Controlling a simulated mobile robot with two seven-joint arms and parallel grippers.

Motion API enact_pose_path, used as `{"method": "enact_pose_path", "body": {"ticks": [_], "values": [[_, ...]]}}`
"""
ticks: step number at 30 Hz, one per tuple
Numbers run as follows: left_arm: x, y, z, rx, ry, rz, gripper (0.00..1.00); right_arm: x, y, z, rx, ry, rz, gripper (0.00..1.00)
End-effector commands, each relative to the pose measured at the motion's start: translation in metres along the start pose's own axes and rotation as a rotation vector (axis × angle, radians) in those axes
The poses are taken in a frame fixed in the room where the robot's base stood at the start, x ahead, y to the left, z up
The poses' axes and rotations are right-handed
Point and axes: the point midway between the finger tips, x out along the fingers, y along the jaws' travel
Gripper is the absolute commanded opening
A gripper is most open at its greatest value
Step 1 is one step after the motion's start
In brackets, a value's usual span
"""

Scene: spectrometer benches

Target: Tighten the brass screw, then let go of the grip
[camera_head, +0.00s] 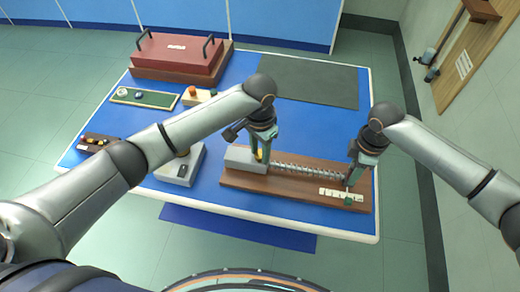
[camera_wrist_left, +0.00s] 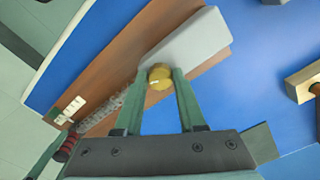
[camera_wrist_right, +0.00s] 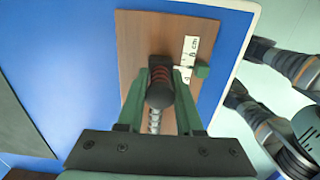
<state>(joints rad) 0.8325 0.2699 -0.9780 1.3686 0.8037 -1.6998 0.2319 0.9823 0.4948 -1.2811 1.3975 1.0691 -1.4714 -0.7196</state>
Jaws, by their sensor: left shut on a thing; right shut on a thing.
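The brass screw (camera_wrist_left: 160,77) sits on a grey block (camera_wrist_left: 192,42) at one end of a brown wooden board (camera_head: 240,184). My left gripper (camera_head: 260,152) is shut on the screw, with one fingertip on each side of it. A coil spring (camera_head: 305,171) runs from the block along the board to a dark grip (camera_wrist_right: 159,94) with reddish rings. My right gripper (camera_wrist_right: 161,88) is shut on this grip, and in the head view the gripper hides most of it. A white centimetre scale (camera_wrist_right: 189,58) lies beside the grip, with a small green piece (camera_wrist_right: 202,71) at its edge.
A grey device (camera_head: 178,170) stands left of the board. A red lidded box (camera_head: 178,54), a green tray (camera_head: 145,98), a small block with an orange knob (camera_head: 200,97) and a dark mat (camera_head: 315,82) are farther back. Blue tabletop is clear between mat and board.

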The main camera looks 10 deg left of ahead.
Motion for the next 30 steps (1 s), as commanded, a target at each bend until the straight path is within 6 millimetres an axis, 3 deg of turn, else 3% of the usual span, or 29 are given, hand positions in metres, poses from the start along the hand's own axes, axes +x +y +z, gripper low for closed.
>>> {"method": "enact_pose_path", "body": {"ticks": [9, 25, 26, 30], "values": [[-0.0012, -0.0015, 0.0002, 0.118, -0.001, -0.002, 0.0, 0.0019, -0.0002, 0.003, 0.004, -0.006, -0.002, 0.0], [-0.0014, -0.0018, 0.0002, 0.142, -0.001, -0.003, 0.0, 0.002, -0.0002, 0.0031, 0.004, -0.007, -0.001, 0.0], [-0.0014, -0.0018, 0.0002, 0.142, -0.001, -0.003, 0.4, 0.002, -0.0002, 0.003, 0.004, -0.007, -0.002, 0.0], [-0.001, -0.0015, 0.0001, 0.141, -0.001, -0.002, 0.56, 0.0019, -0.0003, 0.003, 0.004, -0.007, -0.002, 0.0]]}}
